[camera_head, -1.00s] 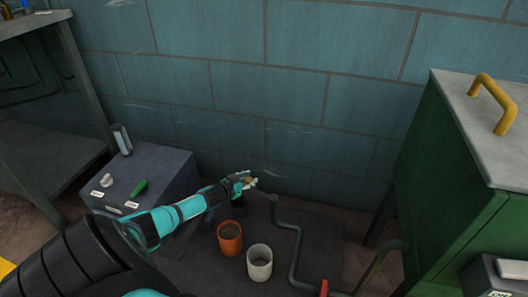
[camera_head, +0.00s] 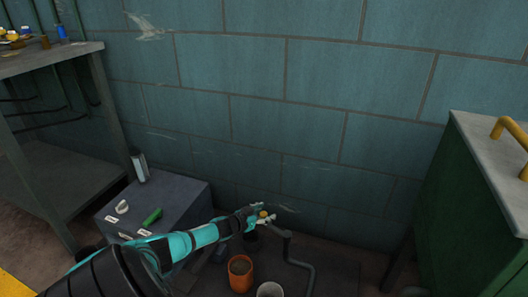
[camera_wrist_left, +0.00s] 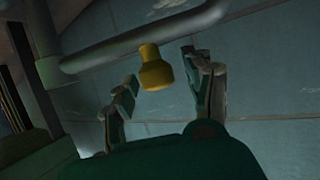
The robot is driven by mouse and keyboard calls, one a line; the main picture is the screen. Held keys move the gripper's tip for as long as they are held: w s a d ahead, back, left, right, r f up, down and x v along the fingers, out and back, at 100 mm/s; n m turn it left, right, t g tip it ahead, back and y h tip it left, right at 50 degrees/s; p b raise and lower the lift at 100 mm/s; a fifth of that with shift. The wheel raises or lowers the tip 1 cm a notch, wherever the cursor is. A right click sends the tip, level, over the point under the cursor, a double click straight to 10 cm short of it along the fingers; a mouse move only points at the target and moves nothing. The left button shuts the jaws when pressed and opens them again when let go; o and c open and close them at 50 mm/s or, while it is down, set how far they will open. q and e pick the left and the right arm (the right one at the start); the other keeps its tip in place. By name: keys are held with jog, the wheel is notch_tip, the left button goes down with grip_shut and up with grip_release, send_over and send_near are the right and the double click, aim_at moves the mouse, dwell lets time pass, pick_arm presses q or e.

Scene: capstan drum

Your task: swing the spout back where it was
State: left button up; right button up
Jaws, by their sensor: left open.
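The spout is a grey pipe (camera_head: 283,233) that bends low in front of the wall; in the left wrist view it runs across the top as a long bar (camera_wrist_left: 150,35). A yellow knob (camera_wrist_left: 154,70) sticks out from this bar; it shows small in the head view (camera_head: 263,214). My left gripper (camera_wrist_left: 160,68) is open, with one finger on each side of the knob and visible gaps between. In the head view, my left gripper (camera_head: 258,216) is beside the pipe's bend. My right gripper is not in view.
An orange pot (camera_head: 240,272) and a white pot (camera_head: 270,290) stand below the spout. A green cabinet (camera_head: 470,200) stands at right. A workbench (camera_head: 50,60) is at far left.

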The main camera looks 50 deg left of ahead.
pick_arm(q)
jog(key=shift+s, duration=0.1)
jog(key=shift+s, duration=0.25)
jog(key=v, duration=1.1)
jog(key=shift+r, duration=0.25)
jog(key=shift+s, duration=0.15)
